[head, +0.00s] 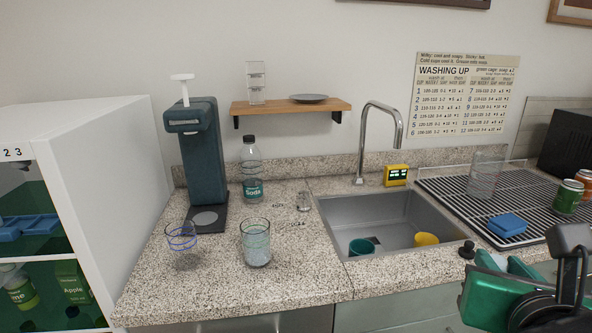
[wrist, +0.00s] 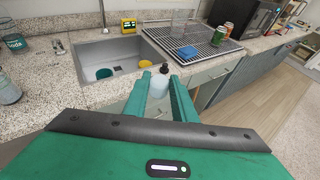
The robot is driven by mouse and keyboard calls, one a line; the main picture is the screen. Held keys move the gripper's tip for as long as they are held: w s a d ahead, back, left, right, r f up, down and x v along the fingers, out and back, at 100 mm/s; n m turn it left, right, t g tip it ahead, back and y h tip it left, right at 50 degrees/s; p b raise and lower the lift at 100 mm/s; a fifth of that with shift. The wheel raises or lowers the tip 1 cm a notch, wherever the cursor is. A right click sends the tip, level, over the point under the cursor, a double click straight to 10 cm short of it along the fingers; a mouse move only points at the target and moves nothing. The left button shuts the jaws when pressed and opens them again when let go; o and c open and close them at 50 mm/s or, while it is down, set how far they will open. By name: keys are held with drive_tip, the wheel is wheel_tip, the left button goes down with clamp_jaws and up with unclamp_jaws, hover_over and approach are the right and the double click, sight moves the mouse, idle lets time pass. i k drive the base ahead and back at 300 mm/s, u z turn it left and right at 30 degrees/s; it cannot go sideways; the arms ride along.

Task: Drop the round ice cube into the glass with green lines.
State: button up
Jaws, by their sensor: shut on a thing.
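A glass with greenish lines (head: 256,243) stands upright near the counter's front; clear pieces seem to lie inside it. Part of it shows at the left edge of the wrist view (wrist: 8,90). A glass with blue lines (head: 182,238) stands to its left. A small clear lump (head: 304,202), perhaps the round ice cube, lies left of the sink, with flatter clear shapes (head: 297,223) nearby. My gripper (wrist: 160,78) is at the counter's right front, far from the glasses. It is shut on a pale bottle-like thing with a dark top (wrist: 159,85).
The sink (head: 350,212) holds a teal cup (head: 361,246) and a yellow cup (head: 426,239). A drying rack (head: 450,192) with a blue sponge (head: 507,225), a lined glass (head: 484,176) and cans stands right. A soda bottle (head: 251,175) and dark teal machine (head: 202,150) stand behind the glasses.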

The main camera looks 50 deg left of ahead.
sight(255, 248)
drive_tip(key=u, duration=0.45)
drive_tip(key=i, duration=0.7)
drive_tip(key=u, duration=0.85)
drive_tip(key=i, duration=0.45)
drive_tip(key=u, duration=0.25)
